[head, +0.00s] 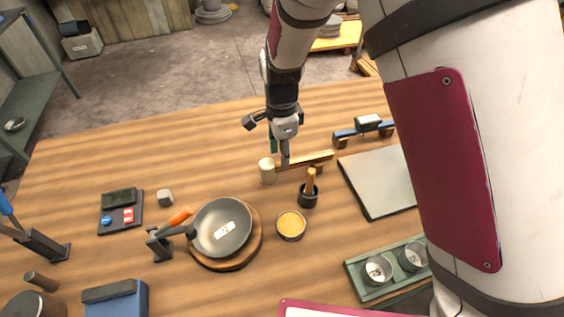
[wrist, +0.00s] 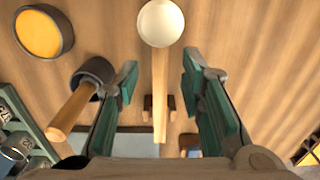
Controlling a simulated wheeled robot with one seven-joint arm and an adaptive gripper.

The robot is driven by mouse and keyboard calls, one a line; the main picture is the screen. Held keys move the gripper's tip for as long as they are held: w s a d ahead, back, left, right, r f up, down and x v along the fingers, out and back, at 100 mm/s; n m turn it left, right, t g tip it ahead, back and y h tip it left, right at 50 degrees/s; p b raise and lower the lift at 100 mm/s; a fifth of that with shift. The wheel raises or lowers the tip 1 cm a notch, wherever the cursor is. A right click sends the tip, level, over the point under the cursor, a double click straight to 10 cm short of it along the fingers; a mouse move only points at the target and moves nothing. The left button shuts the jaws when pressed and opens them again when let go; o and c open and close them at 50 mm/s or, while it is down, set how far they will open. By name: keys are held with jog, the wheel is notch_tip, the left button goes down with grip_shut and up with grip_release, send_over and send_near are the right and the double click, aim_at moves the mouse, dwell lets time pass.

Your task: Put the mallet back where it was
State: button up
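The mallet has a round cream head (head: 266,170) and a pale wooden handle (head: 318,158), and lies on the wooden table. In the wrist view its head (wrist: 161,22) is at the top and its handle (wrist: 160,90) runs down the middle. The handle's far part lies between two small brown blocks of a rest (wrist: 147,108). My gripper (wrist: 158,75) is open, with one finger on each side of the handle and visible gaps. In the head view my gripper (head: 285,158) points down over the mallet; its fingertips partly hide the handle.
A black cup (head: 308,198) with a wooden-handled tool stands close by, near one finger. A yellow-filled dish (head: 291,226) and a pan (head: 222,228) on a round board (head: 256,246) are nearer the front. A grey slab (head: 378,184) lies right. The table's left back is clear.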

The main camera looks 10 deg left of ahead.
notch_tip(320, 180, up, 6)
dwell(0.4)
jog(key=s+d+r+n+t+y, duration=0.1)
jog(key=s+d+r+n, duration=0.2)
jog(key=d+r, duration=0.45)
jog(key=s+d+r+n+t+y, duration=0.1)
jog(key=s+d+r+n, duration=0.1)
jog(key=d+r, duration=0.55)
jog(key=s+d+r+n+t+h, duration=0.1)
jog(key=s+d+r+n, duration=0.1)
jog(key=s+d+n, duration=0.2)
jog(key=s+d+r+n+t+h, duration=0.1)
jog(key=s+d+r+n+t, duration=0.1)
jog(key=s+d, duration=0.6)
jog(key=s+r+n, duration=0.1)
jog(key=s, duration=0.2)
jog(key=shift+s+r+n, duration=0.15)
jog(key=shift+s+n, duration=0.1)
jog(key=shift+n, duration=0.15)
jog(key=shift+a, duration=0.1)
